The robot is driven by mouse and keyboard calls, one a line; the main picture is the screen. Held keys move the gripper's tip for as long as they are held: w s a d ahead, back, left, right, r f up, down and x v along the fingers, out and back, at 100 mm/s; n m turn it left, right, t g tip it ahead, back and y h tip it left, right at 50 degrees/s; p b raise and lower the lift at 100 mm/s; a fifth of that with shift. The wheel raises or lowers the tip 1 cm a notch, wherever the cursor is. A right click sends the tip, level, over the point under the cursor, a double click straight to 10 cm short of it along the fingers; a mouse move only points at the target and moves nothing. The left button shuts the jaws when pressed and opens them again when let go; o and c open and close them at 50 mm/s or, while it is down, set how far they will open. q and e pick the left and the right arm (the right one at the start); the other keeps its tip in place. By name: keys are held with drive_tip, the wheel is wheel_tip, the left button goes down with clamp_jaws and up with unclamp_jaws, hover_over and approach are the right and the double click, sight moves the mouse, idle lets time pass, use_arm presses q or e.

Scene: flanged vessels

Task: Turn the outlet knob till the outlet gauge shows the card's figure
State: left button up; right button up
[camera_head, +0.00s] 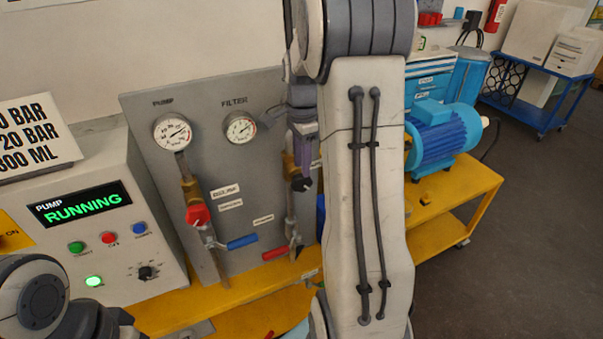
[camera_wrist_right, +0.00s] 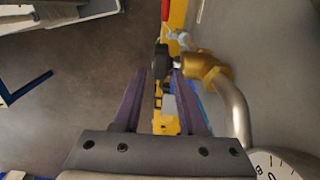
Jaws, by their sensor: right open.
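The outlet knob, a black knob (camera_wrist_right: 160,58) on a brass valve (camera_wrist_right: 205,68), shows in the right wrist view between my right gripper's purple fingertips (camera_wrist_right: 160,72). The fingers are open; I cannot tell whether they touch it. In the head view my right gripper (camera_head: 303,172) points down at the same black knob (camera_head: 301,184). A slice of a white gauge (camera_wrist_right: 272,166) shows in the right wrist view, its reading cut off. No outlet gauge shows in the head view, where my right arm covers part of the panel. The card (camera_head: 35,135) is cut off at the left; "20 BAR" and "00 ML" show.
The grey panel (camera_head: 150,110) bears the pump gauge (camera_head: 173,132), filter gauge (camera_head: 240,127), red knob (camera_head: 198,215), blue lever (camera_head: 242,241) and red lever (camera_head: 275,253). The pump box (camera_head: 110,255) reads RUNNING. A blue motor (camera_head: 440,138) stands on the yellow bench (camera_head: 465,180).

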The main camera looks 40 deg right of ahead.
sight(302, 183)
drive_tip(key=shift+f+p, duration=0.35)
drive_tip(key=shift+f, duration=2)
drive_tip(key=shift+c, duration=0.3)
clamp_jaws()
drive_tip(key=shift+s+d+r+y+p, duration=0.1)
drive_tip(key=shift+d+r+y+p, duration=0.1)
drive_tip(key=shift+y+p, duration=0.75)
drive_tip(key=shift+d+f+t+y+p, duration=0.2)
drive_tip(key=shift+t+y+p, duration=0.25)
drive_tip(key=shift+y, duration=0.5)
drive_tip(key=shift+f+y, duration=0.1)
drive_tip(key=shift+y, duration=0.3)
